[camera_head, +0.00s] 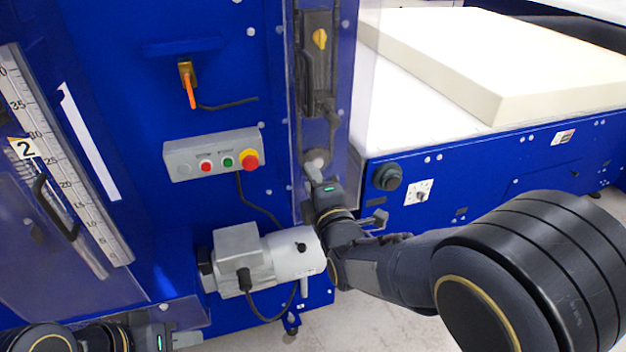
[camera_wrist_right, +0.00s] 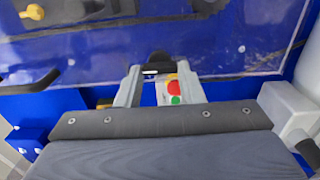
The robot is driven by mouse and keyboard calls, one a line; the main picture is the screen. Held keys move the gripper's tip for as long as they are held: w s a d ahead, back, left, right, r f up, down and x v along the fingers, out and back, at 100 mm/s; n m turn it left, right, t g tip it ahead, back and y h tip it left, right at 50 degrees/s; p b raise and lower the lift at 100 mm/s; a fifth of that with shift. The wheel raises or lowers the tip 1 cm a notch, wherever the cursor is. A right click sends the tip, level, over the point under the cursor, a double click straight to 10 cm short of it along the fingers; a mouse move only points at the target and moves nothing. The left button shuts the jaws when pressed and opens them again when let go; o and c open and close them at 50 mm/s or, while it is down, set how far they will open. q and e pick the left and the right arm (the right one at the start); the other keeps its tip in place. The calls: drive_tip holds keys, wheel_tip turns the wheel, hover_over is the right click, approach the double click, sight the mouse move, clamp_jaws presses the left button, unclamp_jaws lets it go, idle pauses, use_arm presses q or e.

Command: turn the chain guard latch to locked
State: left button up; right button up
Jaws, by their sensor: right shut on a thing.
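The chain guard (camera_head: 342,95) is a clear panel over the chain on the blue machine's right corner. Its clear sheet also spans the upper part of the right wrist view (camera_wrist_right: 225,50). My right gripper (camera_head: 315,166) is at the guard's lower end. In the right wrist view its fingers (camera_wrist_right: 157,75) are shut on the black latch handle (camera_wrist_right: 157,60). The latch's angle is mostly hidden. My left gripper (camera_head: 178,341) is at the bottom left, away from the guard; its jaw opening is unclear.
A grey motor (camera_head: 265,258) sits just below and left of my right gripper. A button box (camera_head: 213,154) and an orange-handled lever (camera_head: 188,86) are on the blue panel. A cream foam block (camera_head: 500,60) lies on the white bed at right. A ruler (camera_head: 68,165) is at left.

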idle(0.3)
drive_tip(key=o, duration=1)
drive_tip(key=v, duration=0.8)
drive_tip(key=shift+w, duration=0.1)
